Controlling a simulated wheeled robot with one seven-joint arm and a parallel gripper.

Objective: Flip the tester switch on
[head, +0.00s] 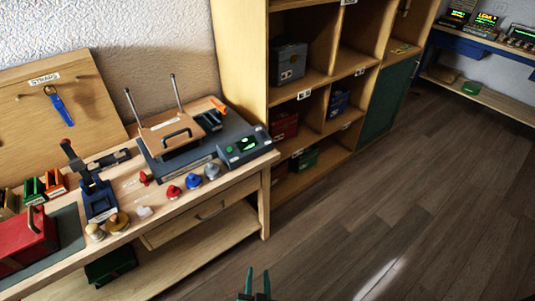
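A dark grey box with a sloped front and green lit parts (243,147) sits at the right end of the wooden workbench; it looks like the tester. Its switch is too small to make out, and I cannot tell its position. My gripper (258,272) shows at the bottom edge of the head view, with two teal fingers pointing up and a gap between them. It is open and empty, over the floor in the picture, well apart from the box and in front of the bench.
The workbench (210,203) holds a wooden board with a handle and two upright rods (172,132), a blue clamp-like device (98,197), a red box (27,240) and several small coloured knobs. A shelf cabinet (240,60) stands right of the bench. The wooden floor (400,190) is clear.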

